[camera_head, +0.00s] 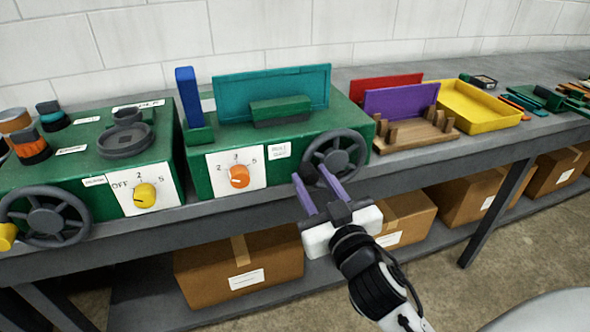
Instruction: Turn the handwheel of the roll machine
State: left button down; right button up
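The roll machine (222,140) is a green box on the bench, with an orange dial on a white plate and a small label that seems to read ROLL. Its dark grey handwheel (341,158) is on the front face at the right end. My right gripper (310,173) is at the wheel's lower left rim, its two purple fingers apart. A dark knob-like part of the wheel shows between the fingertips; I cannot tell whether they touch it. My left gripper is not in view.
Another green machine (75,165) with a yellow dial and its own handwheel (45,216) stands at the left. A wooden rack (420,136) and a yellow tray (480,108) sit to the right. Cardboard boxes (238,268) fill the lower shelf. The bench front edge runs below the machines.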

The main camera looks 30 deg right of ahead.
jog(key=shift+w+d, duration=0.15)
jog(key=shift+w, duration=0.5)
jog(key=shift+s, duration=0.1)
grip_shut()
